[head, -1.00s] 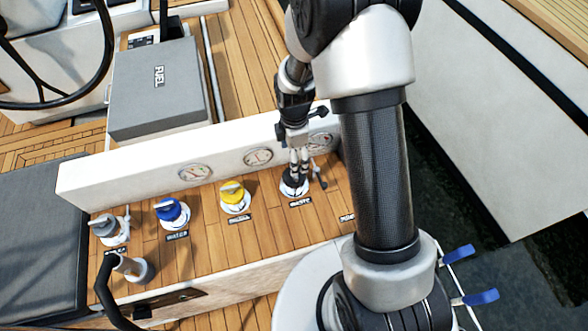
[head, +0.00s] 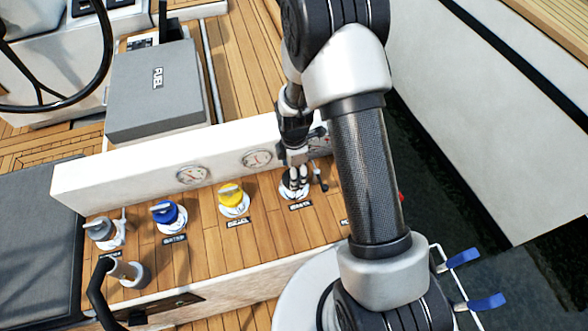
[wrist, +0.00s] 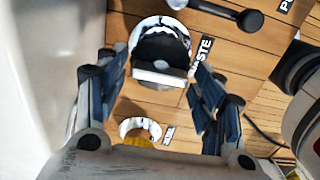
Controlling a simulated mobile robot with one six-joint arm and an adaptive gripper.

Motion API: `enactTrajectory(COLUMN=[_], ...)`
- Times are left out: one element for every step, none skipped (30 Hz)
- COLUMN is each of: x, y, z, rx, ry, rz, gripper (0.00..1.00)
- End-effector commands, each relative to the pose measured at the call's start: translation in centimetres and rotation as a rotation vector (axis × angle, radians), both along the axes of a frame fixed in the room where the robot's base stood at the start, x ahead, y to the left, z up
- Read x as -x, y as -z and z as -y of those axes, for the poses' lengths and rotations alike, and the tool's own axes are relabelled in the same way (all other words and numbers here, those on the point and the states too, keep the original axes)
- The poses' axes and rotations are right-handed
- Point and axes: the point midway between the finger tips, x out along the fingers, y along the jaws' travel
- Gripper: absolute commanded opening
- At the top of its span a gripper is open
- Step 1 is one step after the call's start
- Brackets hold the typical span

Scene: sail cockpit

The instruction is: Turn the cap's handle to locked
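The black cap (head: 292,186) sits in a white ring on the teak deck, and my gripper (head: 296,172) is right over it. In the wrist view the black cap (wrist: 160,46) has a pale handle bar (wrist: 158,77) lying crosswise in the picture. My gripper (wrist: 158,88) is open, one finger near each end of the bar; I cannot tell whether they touch it. A label ending in "STE" lies beside the cap. In the head view my fingers hide much of the cap, and its handle angle cannot be told there.
A yellow cap (head: 231,194), a blue cap (head: 168,215) and a grey cap (head: 101,230) stand in a row to the left. A white wall with gauges (head: 193,175) runs behind them. A black-handled lever (head: 322,180) is close right of my gripper.

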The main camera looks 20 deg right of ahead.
Motion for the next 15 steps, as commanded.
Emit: enactTrajectory(x=[0.00,0.00,0.00,0.00,0.00,0.00,0.00,0.00,0.00,0.01,0.00,0.00,0.00,0.00,0.01], y=[-0.01,-0.01,-0.01,-0.01,-0.01,-0.01,-0.01,-0.01,-0.01,-0.01,-0.01,-0.01,-0.01,-0.01,-0.01], z=[0.00,0.00,0.00,0.00,0.00,0.00,0.00,0.00,0.00,0.00,0.00,0.00,0.00,0.00,0.00], rx=[0.000,0.000,0.000,0.000,0.000,0.000,0.000,0.000,0.000,0.000,0.000,0.000,0.000,0.000,0.000], ry=[0.000,0.000,0.000,0.000,0.000,0.000,0.000,0.000,0.000,0.000,0.000,0.000,0.000,0.000,0.000], rz=[0.000,0.000,0.000,0.000,0.000,0.000,0.000,0.000,0.000,0.000,0.000,0.000,0.000,0.000,0.000], gripper=[0.55,0.53,0.51,0.49,0.47,0.44,0.42,0.40,0.37,0.35,0.33,0.31,0.29,0.27,0.26])
